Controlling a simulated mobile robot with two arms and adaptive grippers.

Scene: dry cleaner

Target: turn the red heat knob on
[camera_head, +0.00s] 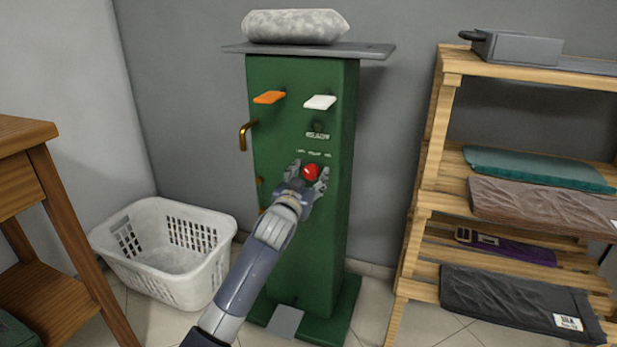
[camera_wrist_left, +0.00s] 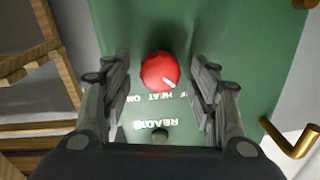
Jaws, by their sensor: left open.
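The red heat knob (camera_head: 311,171) is on the front of the green press cabinet (camera_head: 300,235). In the left wrist view the knob (camera_wrist_left: 160,71) shows a white pointer line aimed toward the lower right, near the end of the "HEAT" lettering away from "ON". My left gripper (camera_head: 309,174) is open with its fingers on either side of the knob; gaps show between each finger and the knob in the left wrist view. My right gripper is in neither view.
Orange (camera_head: 269,97) and white (camera_head: 320,102) paddles and a brass handle (camera_head: 246,134) stick out above the knob. A white laundry basket (camera_head: 168,277) stands left, a wooden shelf (camera_head: 424,200) with folded garments right. A grey pedal (camera_head: 285,321) sits at the base.

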